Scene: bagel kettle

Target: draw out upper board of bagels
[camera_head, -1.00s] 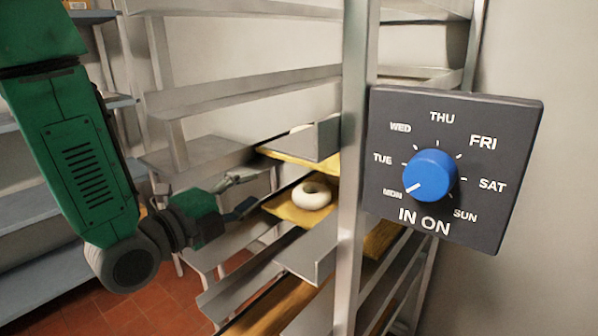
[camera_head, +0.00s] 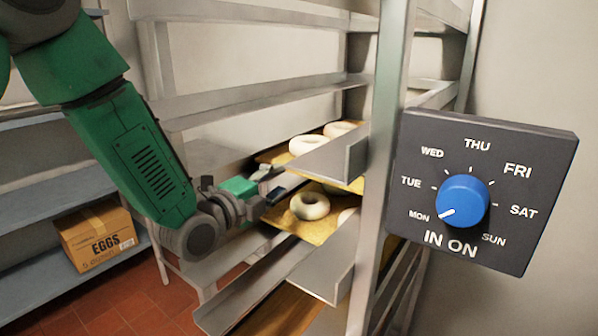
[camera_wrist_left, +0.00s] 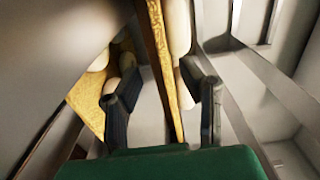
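The upper board (camera_head: 272,157) is yellow and carries pale bagels (camera_head: 305,145) in the rack. A lower board (camera_head: 312,229) with a bagel (camera_head: 310,206) sits beneath it. My left gripper (camera_head: 274,186) is at the left ends of the boards, just below the upper one in the head view. In the left wrist view, the gripper (camera_wrist_left: 165,98) is open, with the edge of a board (camera_wrist_left: 158,55) between its fingers; gaps show on both sides. Bagels lie on that board's right face. The other board (camera_wrist_left: 85,108) is left of the fingers. My right gripper is out of view.
The rack's metal post (camera_head: 380,180) and a dial box (camera_head: 485,190) with a blue knob stand at the right. Metal rails lie above and below the boards. An egg carton box (camera_head: 97,237) sits on a blue shelf at the left.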

